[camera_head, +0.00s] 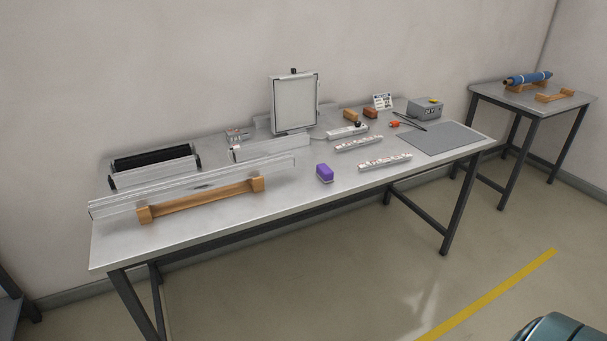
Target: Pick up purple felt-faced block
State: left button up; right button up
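A small purple block (324,172) with a pale lower edge sits near the front edge of the long grey table (225,222), about the middle of its length. It stands clear of the things around it. Neither of my grippers shows in the head view, and nothing touches the block.
A wooden cradle (200,203) and a clear long rail lie left of the block. White strips (385,161) lie to its right. A framed panel (295,103) stands behind. A grey mat (445,138) covers the right end. A side table (530,97) holds a blue roll (528,79).

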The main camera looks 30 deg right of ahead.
aim_at(325, 173)
jog(key=l+u, duration=0.55)
jog(key=u, duration=0.25)
jog(key=k+l+u, duration=0.15)
jog(key=l, duration=0.3)
jog(key=k+l+u, duration=0.15)
jog(key=l, duration=0.25)
jog(key=k+l+u, duration=0.15)
jog(key=l, duration=0.25)
jog(key=k+l+u, duration=0.15)
jog(key=l, duration=0.25)
jog(key=k+l, duration=0.15)
jog(key=l, duration=0.25)
jog(key=k+l, duration=0.2)
jog(key=l, duration=0.15)
jog(key=k+l, duration=0.15)
jog(key=l, duration=0.25)
jog(key=k+l+u, duration=0.1)
jog(key=l, duration=0.3)
jog(key=k+l, duration=0.45)
jog(key=l, duration=0.3)
jog(key=k+l, duration=0.15)
jog(key=l, duration=0.2)
